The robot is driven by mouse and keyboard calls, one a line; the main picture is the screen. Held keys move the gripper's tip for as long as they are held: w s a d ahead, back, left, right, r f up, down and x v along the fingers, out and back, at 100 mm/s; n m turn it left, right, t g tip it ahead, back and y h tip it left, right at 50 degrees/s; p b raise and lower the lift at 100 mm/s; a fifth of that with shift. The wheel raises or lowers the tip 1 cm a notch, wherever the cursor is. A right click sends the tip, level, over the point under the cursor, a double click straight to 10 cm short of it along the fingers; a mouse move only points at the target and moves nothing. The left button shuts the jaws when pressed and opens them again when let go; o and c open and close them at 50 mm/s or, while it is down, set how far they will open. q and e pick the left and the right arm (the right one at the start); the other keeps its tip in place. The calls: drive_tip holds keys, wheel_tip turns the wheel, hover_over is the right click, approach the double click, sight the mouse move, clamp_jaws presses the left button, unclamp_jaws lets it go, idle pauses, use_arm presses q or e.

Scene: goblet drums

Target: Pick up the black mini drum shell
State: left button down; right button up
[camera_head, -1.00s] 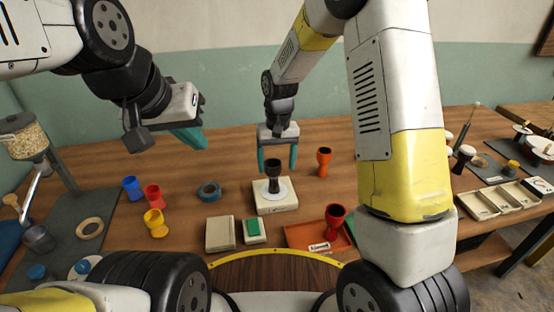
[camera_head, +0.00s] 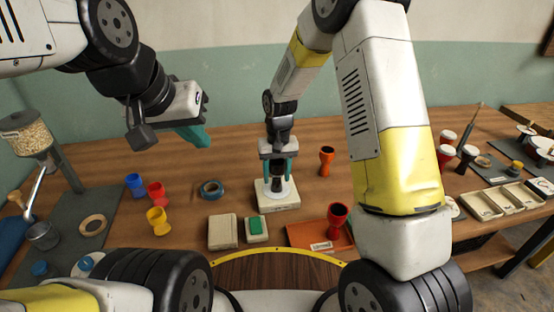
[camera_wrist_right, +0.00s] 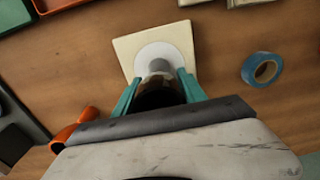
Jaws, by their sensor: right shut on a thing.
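The black mini drum shell (camera_head: 278,182) stands upright on the white round plate of a cream scale-like base (camera_head: 290,205) in the middle of the table. My right gripper (camera_head: 279,175) has come down over it, with its teal fingers shut on its two sides. In the right wrist view, the teal fingers (camera_wrist_right: 160,92) flank the dark shell (camera_wrist_right: 158,92), whose lower part is over the white disc. My own gripper body hides part of the shell. My left gripper (camera_head: 195,135) hangs empty in the air at the upper left; its finger gap is not clear.
An orange shell (camera_head: 326,160) stands right of the base, and a red shell (camera_head: 338,213) stands on an orange tray (camera_head: 302,233). Blue, red and yellow shells (camera_head: 157,220) stand left. Blue tape (camera_head: 211,189) and cream boxes (camera_head: 223,231) lie nearby.

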sight(277, 163)
drive_tip(key=shift+c, duration=0.5)
drive_tip(key=shift+r, duration=0.1)
drive_tip(key=shift+r, duration=0.45)
drive_tip(key=r, duration=0.1)
drive_tip(key=s+r, duration=0.1)
drive_tip(key=shift+r, duration=0.35)
drive_tip(key=s+d+r, duration=0.1)
drive_tip(key=s, duration=1.4)
